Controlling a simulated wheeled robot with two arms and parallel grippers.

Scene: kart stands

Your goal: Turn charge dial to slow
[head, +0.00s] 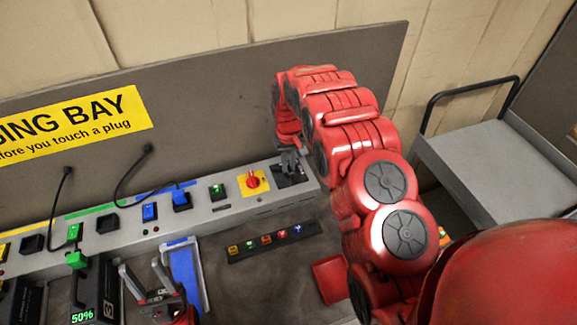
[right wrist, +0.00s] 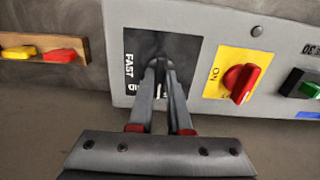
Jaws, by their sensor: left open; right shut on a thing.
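The charge dial sits on a black plate (head: 296,178) at the right end of the grey charging console. In the right wrist view the plate (right wrist: 190,48) shows the word FAST; a second label is mostly covered by my fingers. My right gripper (head: 290,163) is shut on the dial's knob, and its fingertips also show in the right wrist view (right wrist: 159,66). The knob is hidden between the fingers, so I cannot tell where it points. My left gripper (head: 149,277) is open near the front, beside a black unit (head: 93,285) showing 50%.
A red rotary switch on a yellow plate (head: 243,187) is beside the dial. Coloured sockets and cables line the grey console (head: 225,213). A strip with several small coloured pieces (head: 232,256), a blue tray (head: 185,272) and a red block (head: 330,280) lie in front. A grey cart (head: 480,165) stands right.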

